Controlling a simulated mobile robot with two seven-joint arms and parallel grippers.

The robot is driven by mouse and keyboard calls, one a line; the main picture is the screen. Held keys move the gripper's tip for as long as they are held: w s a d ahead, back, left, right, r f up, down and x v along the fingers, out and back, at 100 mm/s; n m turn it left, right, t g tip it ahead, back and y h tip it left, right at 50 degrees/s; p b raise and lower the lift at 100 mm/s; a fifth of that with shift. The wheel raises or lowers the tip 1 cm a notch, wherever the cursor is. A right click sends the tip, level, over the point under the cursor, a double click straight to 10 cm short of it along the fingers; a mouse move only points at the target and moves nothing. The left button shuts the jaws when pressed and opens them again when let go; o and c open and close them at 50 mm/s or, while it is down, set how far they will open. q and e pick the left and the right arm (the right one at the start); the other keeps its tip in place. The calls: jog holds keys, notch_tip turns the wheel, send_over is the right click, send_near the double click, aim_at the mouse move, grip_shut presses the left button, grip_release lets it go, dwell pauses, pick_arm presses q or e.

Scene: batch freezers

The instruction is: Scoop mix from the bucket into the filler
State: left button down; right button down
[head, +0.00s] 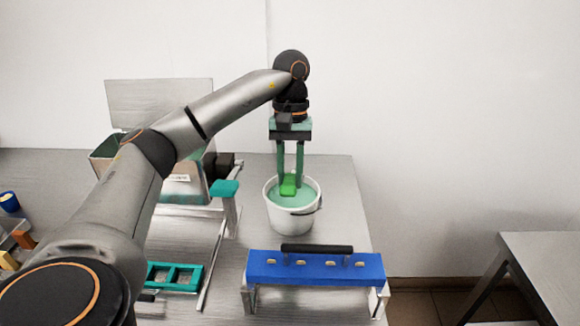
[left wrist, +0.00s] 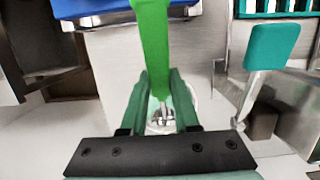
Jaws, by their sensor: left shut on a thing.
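The white bucket (head: 303,217) stands on the steel table in the head view, with pale green mix (head: 280,201) inside. My left gripper (head: 289,182) points down over the bucket, its fingers shut on a bright green scoop (head: 288,188). The scoop shows at the bucket's mouth; I cannot tell how deep it sits in the mix. In the left wrist view the scoop's long green handle (left wrist: 153,40) runs between the fingers. Which thing is the filler is not clear; an open-lidded steel machine (head: 180,187) stands left of the bucket, partly behind my arm. My right gripper is not in view.
A blue bar with several slots and a black handle (head: 315,264) stands on legs in front of the bucket. A teal lever (head: 225,188) rises left of the bucket. A teal two-cell tray (head: 175,276) lies front left. The table's right edge is close to the bucket.

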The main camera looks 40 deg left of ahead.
aim_at(290, 174)
pick_arm(q)
jog(key=shift+w+a+f, duration=0.15)
jog(key=shift+f, duration=1.4)
jog(key=shift+w+a, duration=0.65)
jog(key=shift+w, duration=0.2)
jog(key=shift+a+f+b, duration=0.1)
jog(key=shift+f+b, duration=0.2)
jog(key=shift+s+d+f+t+y+b, duration=0.1)
jog(key=shift+s+d+t+y+b, duration=0.25)
jog(key=shift+b, duration=0.3)
notch_tip(290, 174, up, 2)
jog(key=shift+r+p, duration=0.1)
jog(key=shift+p, duration=0.9)
jog(key=shift+s+d+r, duration=0.15)
jog(key=shift+r, duration=0.85)
jog(key=s+d+t+y+b, duration=0.1)
jog(key=t+b, duration=0.1)
jog(key=b, duration=0.1)
jog(key=shift+s+f+y+b, duration=0.15)
jog(key=shift+s+y+b, duration=0.05)
jog(key=shift+y+b, duration=0.15)
jog(key=shift+s+d+t+y+b, duration=0.35)
jog(key=shift+t+y+b, duration=0.15)
jog(key=shift+t+b, duration=0.25)
